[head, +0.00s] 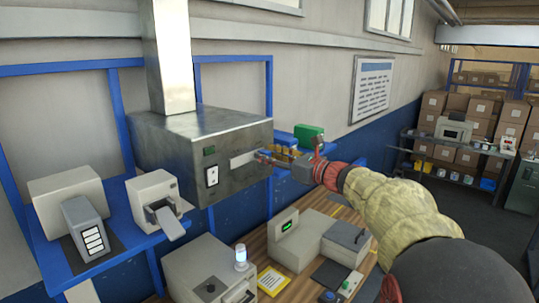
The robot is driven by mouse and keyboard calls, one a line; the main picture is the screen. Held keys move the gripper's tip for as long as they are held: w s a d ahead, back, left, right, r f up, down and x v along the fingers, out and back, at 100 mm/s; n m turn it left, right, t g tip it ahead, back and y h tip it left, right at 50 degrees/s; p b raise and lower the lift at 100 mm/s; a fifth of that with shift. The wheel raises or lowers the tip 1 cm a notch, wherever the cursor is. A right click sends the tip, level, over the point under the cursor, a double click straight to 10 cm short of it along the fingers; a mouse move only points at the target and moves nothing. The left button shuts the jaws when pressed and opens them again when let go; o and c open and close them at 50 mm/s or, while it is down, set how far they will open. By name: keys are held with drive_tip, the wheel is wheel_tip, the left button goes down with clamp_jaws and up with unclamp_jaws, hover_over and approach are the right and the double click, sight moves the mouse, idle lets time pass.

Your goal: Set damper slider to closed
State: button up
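A grey metal box (205,148) with a square duct (170,60) rising from its top stands at the left of centre. A light horizontal strip (242,160), which looks like the damper slider's plate, is on its front face near the right end. My gripper (266,156) reaches in from the right and its fingertips are at the right end of this strip. The fingers overlap the slider's end, so its handle is hidden. I cannot tell whether the fingers touch or grip it. The slider's position marks are too small to read.
A white rocker switch (212,176) is on the box's front. A green box (309,135) stands on a blue shelf behind my gripper. Small machines stand on the blue shelf at left.

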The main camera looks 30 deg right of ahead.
drive_tip(key=c, duration=0.3)
clamp_jaws()
idle(0.7)
